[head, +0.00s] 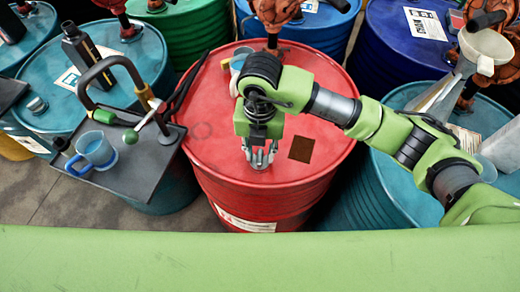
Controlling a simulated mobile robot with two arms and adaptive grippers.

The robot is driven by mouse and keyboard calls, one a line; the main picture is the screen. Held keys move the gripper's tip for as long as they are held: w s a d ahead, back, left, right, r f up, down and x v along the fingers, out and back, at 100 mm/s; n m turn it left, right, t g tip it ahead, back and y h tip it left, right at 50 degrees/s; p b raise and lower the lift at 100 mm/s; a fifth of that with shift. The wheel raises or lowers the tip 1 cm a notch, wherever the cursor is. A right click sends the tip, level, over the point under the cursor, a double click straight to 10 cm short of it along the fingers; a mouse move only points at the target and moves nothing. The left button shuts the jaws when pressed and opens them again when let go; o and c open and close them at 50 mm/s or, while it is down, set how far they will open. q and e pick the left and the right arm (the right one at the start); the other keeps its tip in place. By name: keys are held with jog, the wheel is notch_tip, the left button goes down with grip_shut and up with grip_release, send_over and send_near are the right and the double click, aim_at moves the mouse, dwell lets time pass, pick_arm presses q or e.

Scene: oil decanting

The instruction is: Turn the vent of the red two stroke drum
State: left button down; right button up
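The red drum (215,93) stands upright in the middle of the head view, with its lid facing up. My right gripper (260,160) points down over the front middle of this lid, with its arm coming in from the right. Its metal fingers are close to the lid, and I cannot tell whether they touch anything or how far apart they are. I cannot make out the vent; the gripper may cover it. A brown square (302,149) lies on the lid to the right of the fingers. My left gripper is not in view.
A light cup (238,64) stands at the red drum's back. Teal, green and blue drums crowd around. A funnel (484,46) is at upper right.

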aim_at(260, 154)
notch_tip(260, 154, up, 12)
dwell(0.5)
